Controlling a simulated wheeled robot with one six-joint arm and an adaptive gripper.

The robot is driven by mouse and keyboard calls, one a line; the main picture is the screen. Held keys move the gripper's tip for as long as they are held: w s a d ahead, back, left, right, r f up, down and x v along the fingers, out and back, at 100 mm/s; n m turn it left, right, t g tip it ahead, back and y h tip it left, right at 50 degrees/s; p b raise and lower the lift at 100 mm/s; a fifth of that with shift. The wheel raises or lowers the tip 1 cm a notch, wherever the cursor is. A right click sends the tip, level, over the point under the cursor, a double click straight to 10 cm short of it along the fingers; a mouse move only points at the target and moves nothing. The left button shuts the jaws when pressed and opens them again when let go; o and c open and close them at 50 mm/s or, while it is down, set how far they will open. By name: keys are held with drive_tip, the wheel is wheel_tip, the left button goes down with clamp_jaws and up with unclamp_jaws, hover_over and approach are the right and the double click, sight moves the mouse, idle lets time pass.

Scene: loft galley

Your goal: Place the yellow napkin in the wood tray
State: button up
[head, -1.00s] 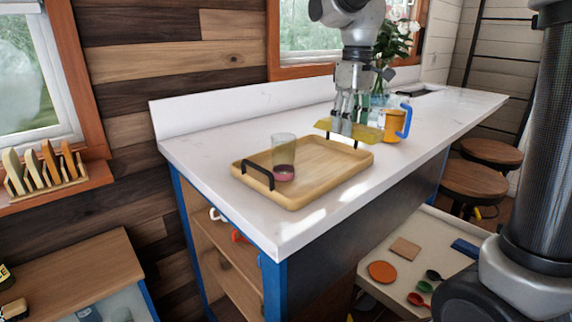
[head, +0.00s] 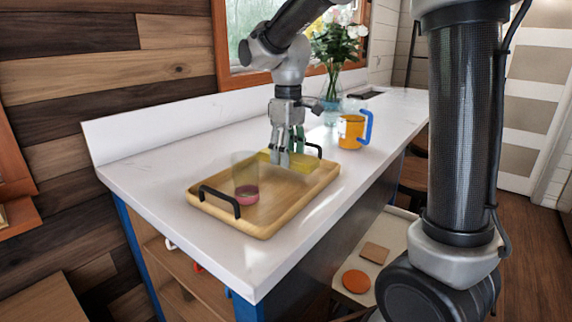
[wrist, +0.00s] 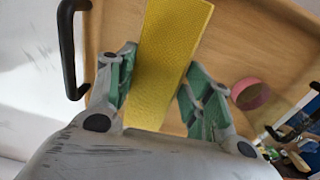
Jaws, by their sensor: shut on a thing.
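The yellow napkin (head: 303,163) is a flat folded strip held between the fingers of my gripper (head: 281,160). It is over the far end of the wood tray (head: 262,232), beside the far black handle. I cannot tell whether its underside touches the tray floor. In the wrist view the napkin (wrist: 172,45) runs between the two green-padded fingers, with the tray floor (wrist: 238,40) behind it. The fingers hide part of the napkin in the head view.
A clear glass with a pink base (head: 246,193) stands in the near part of the tray. An orange mug with a blue handle (head: 351,132) and a flower vase (head: 331,105) stand beyond the tray. The white counter (head: 140,165) is bare to the left.

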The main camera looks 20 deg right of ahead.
drive_tip(key=shift+f, duration=1.5)
drive_tip(key=shift+f, duration=0.15)
drive_tip(key=o, duration=1)
wheel_tip(320, 180, up, 12)
drive_tip(key=s+d+f+m+t, duration=0.1)
drive_tip(key=s+d+f+m, duration=0.1)
drive_tip(key=s+d, duration=0.2)
drive_tip(key=s+d+f+m+t, duration=0.1)
drive_tip(key=s+d, duration=0.4)
drive_tip(key=s, duration=0.6)
drive_tip(key=s+d+f+m+t, duration=0.2)
drive_tip(key=s+d+m, duration=0.2)
drive_tip(key=s, duration=0.3)
drive_tip(key=shift+s+d+f, duration=0.2)
drive_tip(key=shift+d+f, duration=0.1)
